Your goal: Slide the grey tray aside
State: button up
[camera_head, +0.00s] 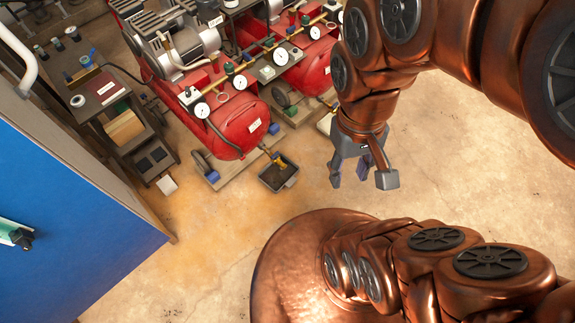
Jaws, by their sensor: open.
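The grey tray (291,182) is a small, dark, open rectangular tray on the concrete floor, in front of the red compressor tanks. I cannot tell whether the hose touches the tray. My gripper (362,178) is open and empty, with its fingers pointing down. It appears to the right of the tray, apart from it and seemingly above the floor.
Two red tanks (228,128) with several gauges and a brass manifold stand behind the tray. A shelf cart (150,165) stands at left, beside a blue panel (75,215). The floor (215,235) in front of the tray is clear.

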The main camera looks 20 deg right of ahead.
aim_at(276, 178)
jog(key=u, duration=0.95)
jog(key=i, duration=0.35)
jog(key=u, duration=0.5)
